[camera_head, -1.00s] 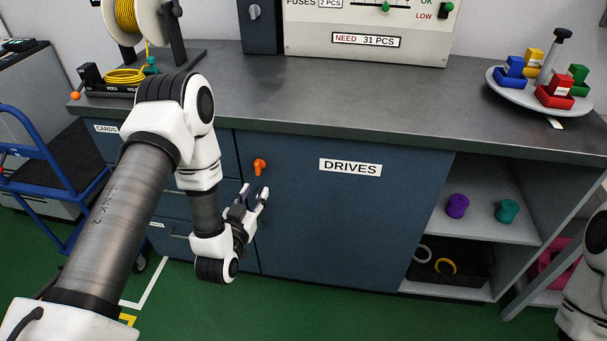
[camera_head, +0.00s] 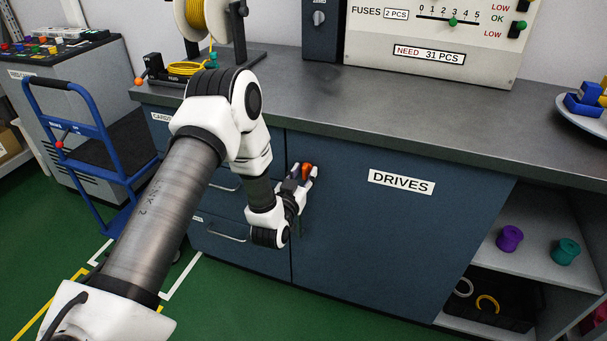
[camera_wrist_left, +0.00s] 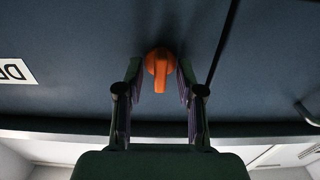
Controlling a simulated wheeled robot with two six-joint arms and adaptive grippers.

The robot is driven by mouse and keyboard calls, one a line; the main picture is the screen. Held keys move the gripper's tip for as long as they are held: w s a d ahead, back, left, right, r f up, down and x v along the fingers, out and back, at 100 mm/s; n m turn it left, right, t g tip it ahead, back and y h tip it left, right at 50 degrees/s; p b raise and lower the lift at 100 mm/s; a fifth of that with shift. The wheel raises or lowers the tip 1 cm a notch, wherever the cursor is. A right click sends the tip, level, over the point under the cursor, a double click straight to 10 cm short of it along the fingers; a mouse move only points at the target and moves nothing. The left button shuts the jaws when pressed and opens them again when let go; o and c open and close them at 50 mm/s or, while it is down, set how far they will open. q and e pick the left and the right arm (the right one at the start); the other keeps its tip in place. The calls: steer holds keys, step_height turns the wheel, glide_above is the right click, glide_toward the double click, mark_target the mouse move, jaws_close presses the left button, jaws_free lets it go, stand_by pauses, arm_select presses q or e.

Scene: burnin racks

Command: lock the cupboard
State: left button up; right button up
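The cupboard is the dark blue door (camera_head: 375,235) with the DRIVES label; it looks closed. An orange turn knob (camera_head: 307,168) sits near its upper left edge. My left gripper (camera_head: 302,177) is at the knob. In the left wrist view the knob (camera_wrist_left: 158,70) lies between the two fingertips of my left gripper (camera_wrist_left: 159,78). The fingers are apart, one on each side, with small gaps to the knob visible. The knob's handle points toward the gripper's palm in that view. My right gripper is not in view.
Drawers (camera_head: 225,215) with bar handles are left of the door. Open shelves (camera_head: 510,255) with spools are right of it. The grey worktop (camera_head: 350,95) overhangs above the gripper. A blue trolley (camera_head: 85,140) stands at the left.

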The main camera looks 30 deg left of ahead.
arm_select(q)
jaws_close()
steer(key=shift+n, duration=0.3)
steer(key=n+b, duration=0.1)
steer(key=n, duration=0.1)
steer(key=shift+f+n+b, duration=0.15)
steer(key=shift+n+b, duration=0.25)
steer(key=n+b, duration=0.1)
steer(key=n, duration=0.2)
steer(key=shift+a+n+b, duration=0.15)
steer(key=shift+n+b, duration=0.15)
steer(key=shift+b, duration=0.1)
steer(key=n+b, duration=0.6)
steer(key=n, duration=0.4)
steer(key=shift+s+f+n+b, duration=0.1)
steer(key=shift+f+n+b, duration=0.05)
steer(key=shift+n+b, duration=0.2)
steer(key=shift+n, duration=0.25)
